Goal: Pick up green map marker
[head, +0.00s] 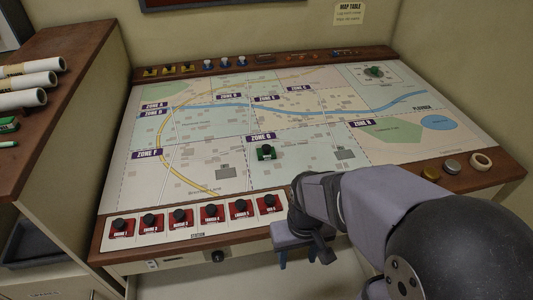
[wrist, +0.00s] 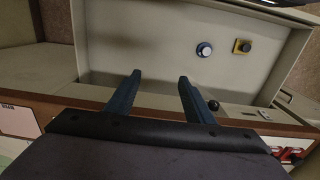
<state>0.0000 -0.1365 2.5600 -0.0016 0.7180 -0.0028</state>
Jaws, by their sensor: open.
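A green map marker (head: 266,152) with a black knob stands upright on the map just under the ZONE G label. My gripper (head: 298,258) is in front of the table's front edge, low and to the right of the station row, apart from both green pieces. In the wrist view my gripper (wrist: 157,88) has its two blue fingers spread with nothing between them. No green marker shows in the wrist view.
Several red markers (head: 210,214) stand in a row along the front edge. Yellow (head: 168,69) and blue (head: 222,63) markers line the back rail. A pale tray-like compartment in the wrist view holds a blue (wrist: 204,49) and a yellow piece (wrist: 242,47). Rolled maps (head: 30,82) lie left.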

